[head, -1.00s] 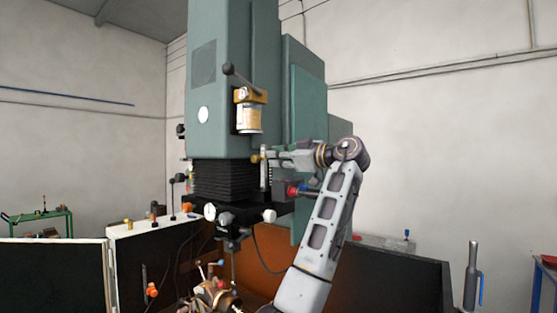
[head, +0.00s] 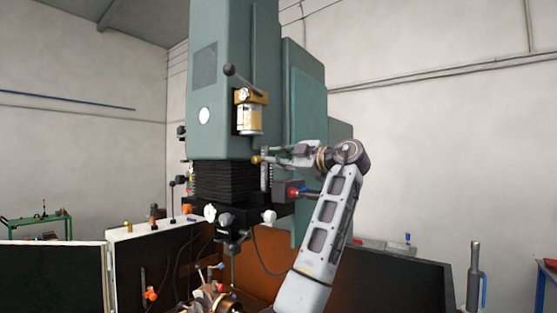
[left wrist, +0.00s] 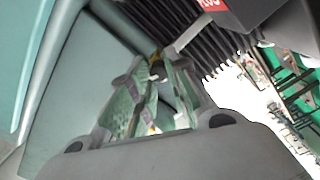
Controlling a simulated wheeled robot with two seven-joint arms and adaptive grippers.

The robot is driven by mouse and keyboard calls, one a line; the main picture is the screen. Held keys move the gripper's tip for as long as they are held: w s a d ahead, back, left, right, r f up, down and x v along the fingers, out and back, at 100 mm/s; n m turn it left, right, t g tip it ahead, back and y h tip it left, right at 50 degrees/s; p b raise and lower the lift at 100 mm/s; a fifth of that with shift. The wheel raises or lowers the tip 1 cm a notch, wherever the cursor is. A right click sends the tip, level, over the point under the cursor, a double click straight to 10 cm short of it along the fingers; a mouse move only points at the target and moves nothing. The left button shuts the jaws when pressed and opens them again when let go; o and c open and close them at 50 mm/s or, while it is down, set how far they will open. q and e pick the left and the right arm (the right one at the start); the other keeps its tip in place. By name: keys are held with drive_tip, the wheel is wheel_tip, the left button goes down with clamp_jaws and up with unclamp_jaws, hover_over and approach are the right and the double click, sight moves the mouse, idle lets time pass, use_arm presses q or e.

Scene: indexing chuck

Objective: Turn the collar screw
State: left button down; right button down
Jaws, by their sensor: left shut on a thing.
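Most of that part is hidden by the fingers. In the left wrist view the green-padded fingers (left wrist: 155,85) come together at the top middle, close to the bellows and the green housing. What lies between their tips is too small to make out. My right gripper is not in view.
The green machine column (head: 225,80) carries a lever and a yellow-capped jar (head: 248,112). A dark box with a red knob (head: 290,191) sits just below my gripper. Brass and steel parts (head: 210,302) lie low in the enclosure.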

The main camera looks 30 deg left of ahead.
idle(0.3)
use_arm(q)
drive_tip(key=c, duration=1.3)
unclamp_jaws()
drive_tip(key=shift+w, duration=0.1)
drive_tip(key=shift+c, duration=0.2)
drive_tip(key=shift+d, duration=0.15)
drive_tip(key=s+d, duration=0.1)
drive_tip(key=d, duration=1)
drive_tip(key=shift+s+d+f, duration=0.15)
drive_tip(key=shift+s+d, duration=0.15)
drive_tip(key=shift+d, duration=0.05)
